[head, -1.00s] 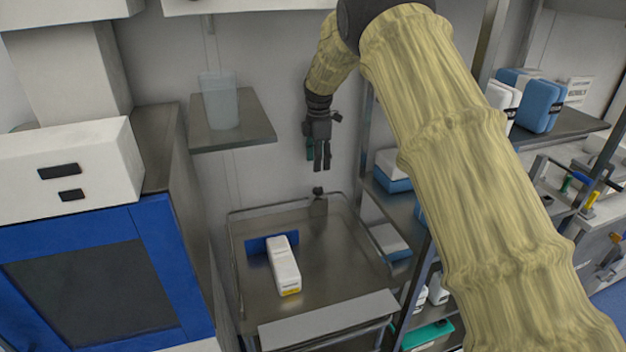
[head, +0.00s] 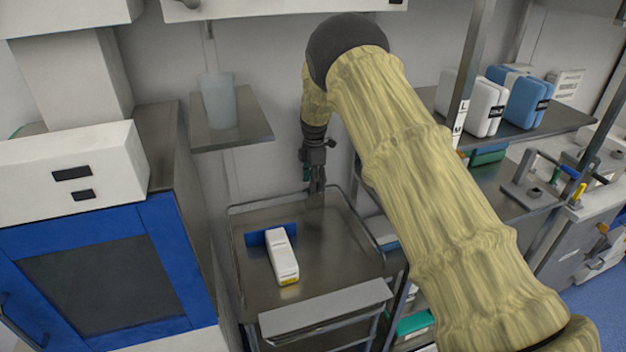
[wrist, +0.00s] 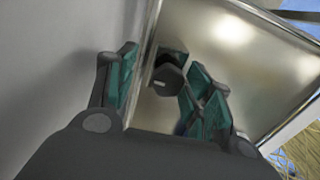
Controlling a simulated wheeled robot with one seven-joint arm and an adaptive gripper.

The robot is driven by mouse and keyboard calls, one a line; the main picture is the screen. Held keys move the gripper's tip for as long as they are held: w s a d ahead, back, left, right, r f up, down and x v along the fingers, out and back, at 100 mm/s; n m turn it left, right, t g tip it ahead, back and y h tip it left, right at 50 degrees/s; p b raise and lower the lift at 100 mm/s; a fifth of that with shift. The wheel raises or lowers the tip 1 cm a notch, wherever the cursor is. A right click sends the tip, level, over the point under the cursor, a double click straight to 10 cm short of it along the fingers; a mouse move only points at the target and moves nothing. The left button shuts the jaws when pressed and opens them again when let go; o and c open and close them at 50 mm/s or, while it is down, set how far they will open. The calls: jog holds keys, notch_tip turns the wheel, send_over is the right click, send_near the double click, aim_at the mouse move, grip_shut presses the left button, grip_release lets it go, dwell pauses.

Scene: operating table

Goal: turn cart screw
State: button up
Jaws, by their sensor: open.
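The metal cart (head: 345,258) stands against the wall in the head view. Its dark screw (wrist: 168,78) shows in the wrist view as a black knob at the cart's edge by the wall. My gripper (head: 316,190) points down at the cart's back edge and hides the screw in the head view. In the wrist view my gripper (wrist: 158,95) is open, with one teal-padded finger on each side of the knob. The knob lies between and a little beyond the fingers; I cannot tell whether they touch it.
On the cart are a white box with a yellow label (head: 284,262) and a blue piece (head: 256,238). A rack with white and blue boxes (head: 527,102) stands at the right.

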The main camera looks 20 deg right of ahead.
jog(key=shift+s+r, duration=0.8)
jog(key=shift+s, duration=0.1)
jog(key=shift+c, duration=0.9)
jog(key=shift+f, duration=0.1)
jog(key=c, duration=0.3)
jog(key=shift+w+f, duration=0.5)
jog(key=c, duration=0.6)
jog(key=shift+o, duration=0.2)
jog(key=shift+s+a+r, duration=0.1)
